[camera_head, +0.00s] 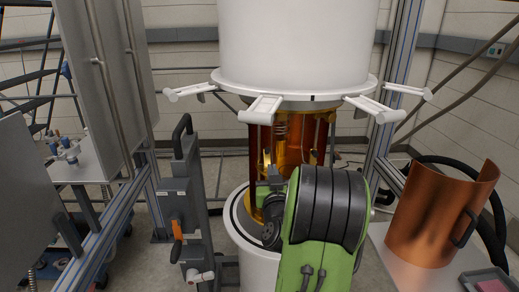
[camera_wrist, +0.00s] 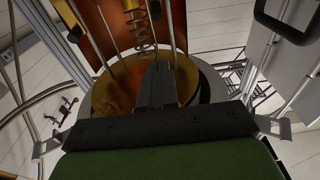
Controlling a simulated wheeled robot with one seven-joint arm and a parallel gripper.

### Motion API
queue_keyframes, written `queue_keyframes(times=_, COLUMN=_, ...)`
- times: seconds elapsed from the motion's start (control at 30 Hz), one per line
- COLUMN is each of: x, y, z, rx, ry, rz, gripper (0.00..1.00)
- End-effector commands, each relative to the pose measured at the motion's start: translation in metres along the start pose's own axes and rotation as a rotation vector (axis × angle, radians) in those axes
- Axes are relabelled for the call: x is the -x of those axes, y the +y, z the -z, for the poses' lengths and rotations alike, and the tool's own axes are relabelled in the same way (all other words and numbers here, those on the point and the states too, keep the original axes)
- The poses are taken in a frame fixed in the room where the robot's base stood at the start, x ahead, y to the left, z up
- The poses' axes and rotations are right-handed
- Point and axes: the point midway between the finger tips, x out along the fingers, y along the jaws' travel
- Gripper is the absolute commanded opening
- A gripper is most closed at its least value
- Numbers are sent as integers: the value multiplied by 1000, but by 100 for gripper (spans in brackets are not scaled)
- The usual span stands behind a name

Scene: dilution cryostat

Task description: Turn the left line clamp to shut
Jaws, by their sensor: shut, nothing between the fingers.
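My gripper is shut and empty; its dark fingers lie together in the wrist view (camera_wrist: 157,88), pointing into the amber cylinder under the white vessel. In the head view my green and black wrist hides most of it. I cannot make out for certain which part is the left line clamp. In the wrist view, thin metal lines and a coiled tube (camera_wrist: 143,35) rise above the brass-coloured plate (camera_wrist: 112,98). In the head view the amber cylinder (camera_head: 292,140) is partly covered by my arm, so any clamp behind it is hidden.
White arms, including a front one (camera_head: 262,108), stick out from the rim of the white vessel (camera_head: 295,45). A grey upright frame with an orange handle (camera_head: 177,229) stands left of my arm. A curved copper shield (camera_head: 430,215) stands at right.

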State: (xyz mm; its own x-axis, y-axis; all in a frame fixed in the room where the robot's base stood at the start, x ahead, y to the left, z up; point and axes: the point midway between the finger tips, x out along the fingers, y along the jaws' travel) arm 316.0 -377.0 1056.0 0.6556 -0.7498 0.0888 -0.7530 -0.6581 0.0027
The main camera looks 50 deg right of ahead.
Motion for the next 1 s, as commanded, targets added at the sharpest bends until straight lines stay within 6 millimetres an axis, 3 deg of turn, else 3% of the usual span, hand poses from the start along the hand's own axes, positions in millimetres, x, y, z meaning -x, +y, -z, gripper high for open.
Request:
queue_keyframes(times=0.3, x=-61, y=-2, z=7, rx=-2, ry=-1, rz=4, gripper=0)
queue_keyframes(times=0.5, x=-102, y=-1, z=0, rx=-2, ry=-1, rz=1, gripper=0)
queue_keyframes(times=0.7, x=-121, y=-1, z=-25, rx=-1, ry=0, rz=2, gripper=0)
queue_keyframes(times=1.0, x=-125, y=-1, z=-28, rx=0, ry=0, rz=2, gripper=0)
